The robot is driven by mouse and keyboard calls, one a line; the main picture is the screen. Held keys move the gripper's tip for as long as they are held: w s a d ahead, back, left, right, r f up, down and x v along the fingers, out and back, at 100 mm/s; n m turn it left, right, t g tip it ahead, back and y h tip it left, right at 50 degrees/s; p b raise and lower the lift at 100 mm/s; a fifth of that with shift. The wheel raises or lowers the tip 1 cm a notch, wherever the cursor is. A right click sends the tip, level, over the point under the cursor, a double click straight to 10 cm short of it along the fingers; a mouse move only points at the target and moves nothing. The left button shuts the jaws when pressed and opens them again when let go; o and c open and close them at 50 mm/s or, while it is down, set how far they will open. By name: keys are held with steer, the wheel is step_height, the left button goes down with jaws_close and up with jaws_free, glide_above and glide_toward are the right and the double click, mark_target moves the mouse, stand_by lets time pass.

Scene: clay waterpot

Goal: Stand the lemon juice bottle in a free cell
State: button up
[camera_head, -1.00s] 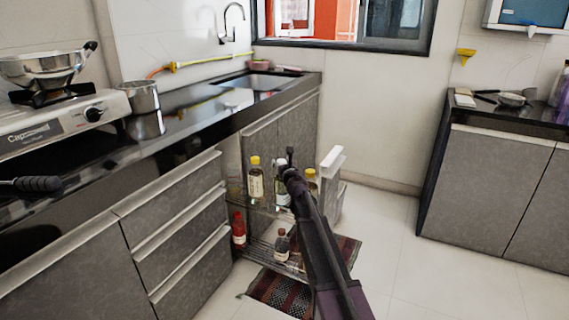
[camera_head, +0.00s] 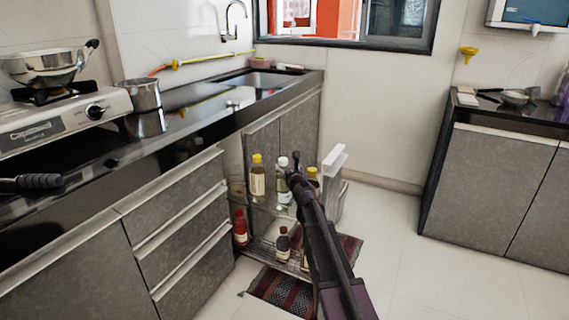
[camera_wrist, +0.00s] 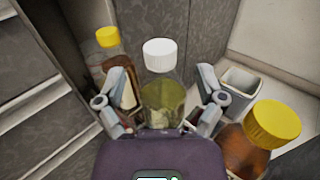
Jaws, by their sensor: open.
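A bottle with a white cap and yellow-green contents, likely the lemon juice bottle (camera_wrist: 162,98), stands upright in the wrist view. It also shows on the upper tier of the pull-out rack in the head view (camera_head: 283,190). My gripper (camera_wrist: 158,88) is open, with one finger on each side of this bottle; I cannot tell whether they touch it. In the head view my gripper (camera_head: 296,182) is at the rack's upper tier, just right of the bottle. The pull-out rack (camera_head: 262,256) has two tiers; its cell dividers are mostly hidden.
A yellow-capped bottle (camera_wrist: 118,75) stands left of the white-capped one, and a brown yellow-capped bottle (camera_wrist: 255,140) stands close right. A red bottle (camera_head: 240,228) and a dark bottle (camera_head: 282,245) stand on the lower tier. A grey open-topped compartment (camera_wrist: 240,82) appears empty.

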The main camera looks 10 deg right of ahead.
steer(key=s+d, duration=0.1)
steer(key=s, duration=0.6)
steer(key=shift+s, duration=0.15)
stand_by(0.6)
steer(key=s+a+f+n+g+y+p, duration=0.25)
steer(key=s+a+n+g, duration=0.35)
steer(key=n, duration=0.5)
steer(key=s+a+f+n+g+y+p, duration=0.2)
steer(key=s+a+f+n+g, duration=0.1)
steer(key=s+n, duration=0.6)
steer(key=s+d+f+n+g+h+p, duration=0.2)
steer(key=s+d+n+g+h, duration=0.2)
steer(key=s+n, duration=0.4)
steer(key=s+d+f+n+g+h+p, duration=0.25)
steer(key=s+d+n+g, duration=0.3)
steer(key=s, duration=0.55)
step_height(320, 180, up, 37)
steer(key=p, duration=3.6)
steer(key=shift+w+a+n+t+h+p, duration=0.3)
steer(key=shift+a+n+t, duration=0.05)
steer(key=shift+a+n, duration=0.1)
steer(key=shift+d, duration=0.1)
